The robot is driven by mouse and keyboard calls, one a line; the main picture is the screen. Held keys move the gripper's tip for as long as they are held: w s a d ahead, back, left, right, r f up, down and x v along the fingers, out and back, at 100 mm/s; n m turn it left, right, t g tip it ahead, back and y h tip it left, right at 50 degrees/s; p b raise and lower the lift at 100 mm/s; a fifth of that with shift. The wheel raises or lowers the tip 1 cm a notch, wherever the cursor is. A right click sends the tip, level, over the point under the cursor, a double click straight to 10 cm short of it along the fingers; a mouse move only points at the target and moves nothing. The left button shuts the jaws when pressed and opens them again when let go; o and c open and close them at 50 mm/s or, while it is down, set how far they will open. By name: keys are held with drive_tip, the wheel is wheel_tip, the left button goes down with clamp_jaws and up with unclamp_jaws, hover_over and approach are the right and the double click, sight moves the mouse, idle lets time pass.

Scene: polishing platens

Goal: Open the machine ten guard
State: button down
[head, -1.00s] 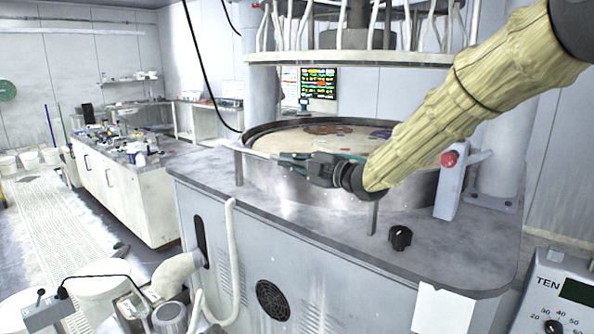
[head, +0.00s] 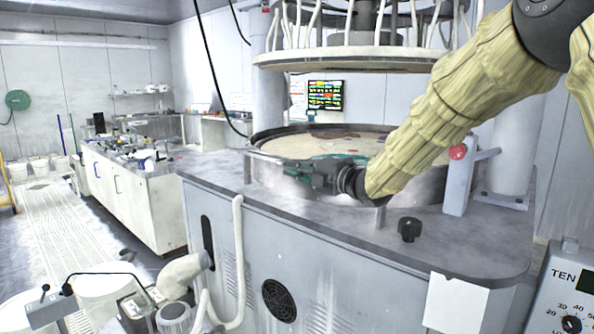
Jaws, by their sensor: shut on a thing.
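Machine ten is the grey cabinet (head: 235,215) with a round platen (head: 335,145) on top. A label reading TEN shows on the control box (head: 570,290) at the lower right. The guard appears as a low metal wall with a thin front rail (head: 268,158) on posts, along the platen's near side. My gripper (head: 300,172) is at this rail, shut on it, with its fingers pointing left. The gripper and my sleeved arm hide part of the rail and the platen's right side. The exact contact at the fingertips is too small to tell.
A ring-shaped upper head (head: 345,60) with hoses hangs above the platen. A grey bracket with a red knob (head: 458,152) stands right of my arm. A black knob (head: 409,229) sits on the cabinet top. The aisle floor (head: 65,225) at left is largely clear.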

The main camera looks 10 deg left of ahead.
drive_tip(key=shift+d, duration=0.1)
drive_tip(key=c, duration=1.6)
unclamp_jaws()
